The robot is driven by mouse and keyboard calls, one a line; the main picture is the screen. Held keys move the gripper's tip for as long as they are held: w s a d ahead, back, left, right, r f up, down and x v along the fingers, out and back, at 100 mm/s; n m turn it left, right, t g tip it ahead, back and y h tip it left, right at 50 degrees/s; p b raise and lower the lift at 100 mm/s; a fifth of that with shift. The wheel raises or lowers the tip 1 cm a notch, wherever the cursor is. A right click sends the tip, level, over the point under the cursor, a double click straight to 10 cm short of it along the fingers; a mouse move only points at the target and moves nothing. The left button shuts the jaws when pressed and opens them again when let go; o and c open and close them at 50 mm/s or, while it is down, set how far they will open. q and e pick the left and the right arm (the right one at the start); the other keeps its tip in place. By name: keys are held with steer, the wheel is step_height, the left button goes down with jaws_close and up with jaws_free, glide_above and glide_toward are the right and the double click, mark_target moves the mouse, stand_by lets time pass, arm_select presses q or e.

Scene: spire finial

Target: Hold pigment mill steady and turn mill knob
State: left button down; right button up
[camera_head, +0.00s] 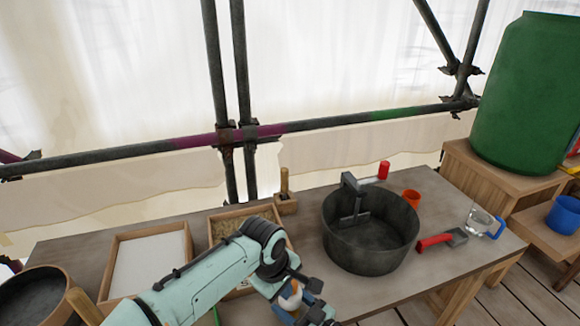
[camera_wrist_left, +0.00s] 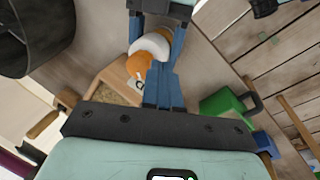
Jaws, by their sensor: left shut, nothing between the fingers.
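The pigment mill has a white body (camera_wrist_left: 152,45) and an orange knob (camera_wrist_left: 137,66). In the head view the mill's white body (camera_head: 290,298) shows only partly at the bottom, among the grippers. My left gripper (camera_wrist_left: 161,68) is shut and empty, its blue fingertips beside the orange knob; whether they touch it I cannot tell. My right gripper (camera_wrist_left: 157,30) comes in from the top of the left wrist view, with its blue fingers on either side of the white body, shut on it. The mill's far side is hidden.
A dark pot (camera_head: 370,240) with a grey bracket stands right of the grippers. A white-filled tray (camera_head: 150,262) and a grain tray (camera_head: 215,222) lie left. Metal poles stand behind the table.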

arm_select(q)
steer(key=shift+f, duration=0.7)
steer(key=shift+w, duration=0.25)
steer(key=shift+w+a, duration=0.2)
steer(key=shift+a, duration=0.05)
stand_by(0.5)
steer(key=shift+w+a, duration=0.2)
steer(key=shift+a, duration=0.05)
steer(key=shift+s+a, duration=0.1)
steer(key=shift+s+a+r, duration=0.1)
steer(key=shift+s+a, duration=0.1)
steer(key=shift+w+d+v, duration=0.15)
steer(key=shift+v, duration=0.8)
steer(key=shift+w+d+v, duration=0.15)
steer(key=shift+w+v, duration=0.05)
steer(key=shift+v, duration=0.75)
steer(key=shift+w+d+v, duration=0.15)
steer(key=shift+v, duration=0.8)
steer(key=shift+r, duration=0.2)
